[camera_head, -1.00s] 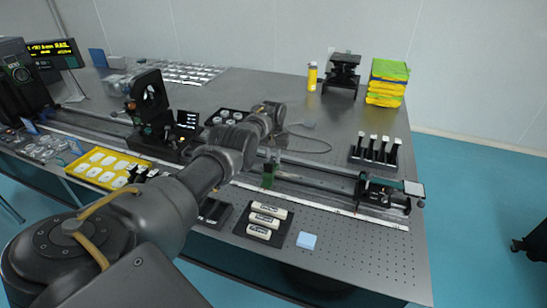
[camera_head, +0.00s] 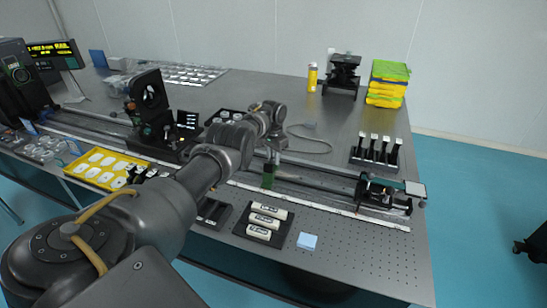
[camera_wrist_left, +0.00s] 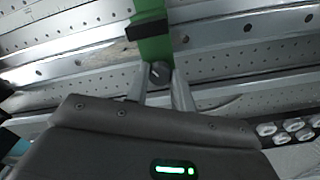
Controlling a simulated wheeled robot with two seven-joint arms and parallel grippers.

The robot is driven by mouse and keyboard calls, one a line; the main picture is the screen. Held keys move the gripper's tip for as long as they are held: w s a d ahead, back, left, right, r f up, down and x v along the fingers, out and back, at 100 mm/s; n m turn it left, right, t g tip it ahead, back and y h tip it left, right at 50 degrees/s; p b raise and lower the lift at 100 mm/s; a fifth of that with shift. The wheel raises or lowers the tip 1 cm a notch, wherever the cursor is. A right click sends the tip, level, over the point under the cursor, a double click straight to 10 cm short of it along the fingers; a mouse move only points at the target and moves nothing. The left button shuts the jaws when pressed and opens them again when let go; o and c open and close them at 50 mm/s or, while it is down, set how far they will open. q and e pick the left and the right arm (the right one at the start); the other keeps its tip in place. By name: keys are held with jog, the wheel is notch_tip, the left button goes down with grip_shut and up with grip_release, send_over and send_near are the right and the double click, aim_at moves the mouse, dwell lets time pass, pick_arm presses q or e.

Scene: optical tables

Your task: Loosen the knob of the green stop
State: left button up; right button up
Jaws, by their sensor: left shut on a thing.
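The green stop (camera_head: 268,177) sits on the long rail in the middle of the head view. It also shows in the left wrist view (camera_wrist_left: 154,42), where it rises from the rail with a dark block at its side. Its dark round knob (camera_wrist_left: 158,72) faces my left gripper. My left gripper (camera_wrist_left: 160,78) is shut on the knob, with a fingertip at each side of it. In the head view my left gripper (camera_head: 273,150) is partly hidden by its own wrist, just behind the stop. My right gripper is not in view.
The rail (camera_head: 318,187) runs across the table, with a dark mount (camera_head: 384,194) at its right end. A dark tray with white labelled pieces (camera_head: 265,220) and a light blue block (camera_head: 307,242) lie in front. A rack (camera_head: 375,150) stands behind right.

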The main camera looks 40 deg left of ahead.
pick_arm(q)
jog(key=o, duration=1)
jog(key=shift+r, duration=0.35)
notch_tip(320, 180, up, 10)
jog(key=p, duration=0.2)
jog(key=shift+p, duration=0.3)
